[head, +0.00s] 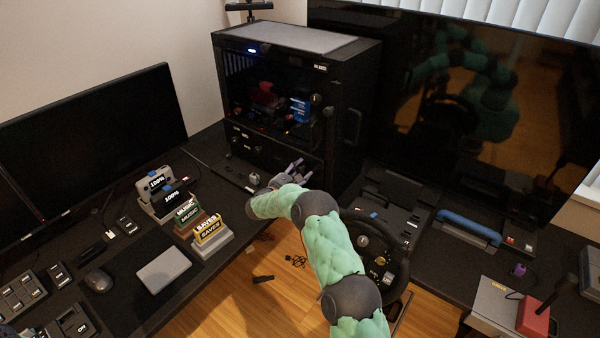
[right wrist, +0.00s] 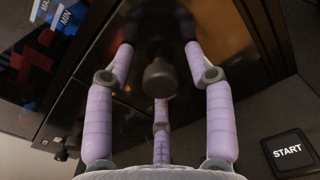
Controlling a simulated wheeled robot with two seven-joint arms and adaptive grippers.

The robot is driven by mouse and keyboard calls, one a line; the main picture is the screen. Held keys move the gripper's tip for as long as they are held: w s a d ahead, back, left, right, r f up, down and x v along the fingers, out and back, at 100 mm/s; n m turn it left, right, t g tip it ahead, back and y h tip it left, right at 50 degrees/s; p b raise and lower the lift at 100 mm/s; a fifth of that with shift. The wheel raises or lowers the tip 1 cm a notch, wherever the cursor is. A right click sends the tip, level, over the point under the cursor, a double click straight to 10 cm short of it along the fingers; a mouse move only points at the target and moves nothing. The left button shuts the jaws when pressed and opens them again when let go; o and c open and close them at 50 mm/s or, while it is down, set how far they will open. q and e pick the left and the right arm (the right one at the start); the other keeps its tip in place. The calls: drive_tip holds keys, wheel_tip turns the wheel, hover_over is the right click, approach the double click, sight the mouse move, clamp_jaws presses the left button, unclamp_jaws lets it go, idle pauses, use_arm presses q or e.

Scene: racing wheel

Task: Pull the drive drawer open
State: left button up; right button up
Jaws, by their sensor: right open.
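The drive drawer (head: 262,148) appears to be the dark lower front panel of the black computer tower (head: 345,75). It looks closed, flush with the tower. My right gripper (head: 295,169) is low in front of this panel, at its right part. In the right wrist view my gripper (right wrist: 160,60) has its purple fingers spread open. A dark round knob (right wrist: 160,80) sits between the fingers, with gaps on both sides. I cannot tell whether the rear finger touches it. My left gripper is not in view.
A steering wheel (head: 378,250) stands right of my right arm. Labelled cartridges (head: 210,230) and a grey dock stand on the left desk. A large dark monitor (head: 450,100) is behind on the right. A START button (right wrist: 287,151) is near the gripper.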

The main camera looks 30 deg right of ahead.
clamp_jaws()
drive_tip(key=shift+a, duration=0.1)
